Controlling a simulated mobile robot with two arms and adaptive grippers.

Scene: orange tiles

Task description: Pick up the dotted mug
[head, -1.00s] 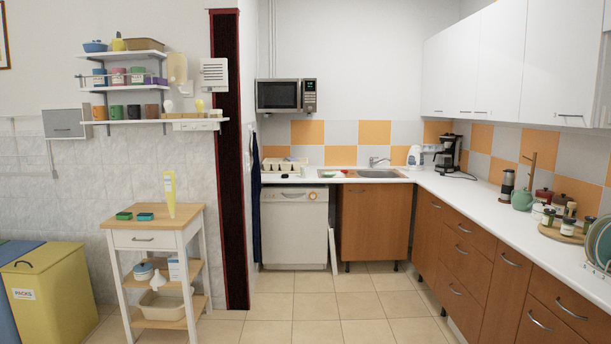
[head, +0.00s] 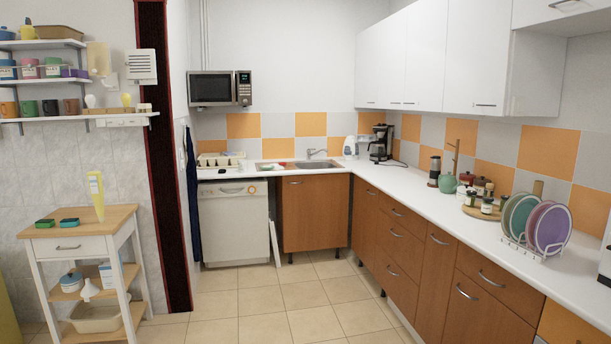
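I cannot make out a mug with dots anywhere in the head view. Several mugs stand in a row on the lowest wall shelf (head: 100,116) at the left: an orange mug (head: 8,109), a green mug (head: 29,108), a dark mug (head: 50,107) and a brown mug (head: 71,106). They are too small to show any pattern. Neither of my grippers is in view.
A white-legged trolley (head: 68,244) stands at the left below the shelves. The tiled floor (head: 270,300) in the middle is clear.

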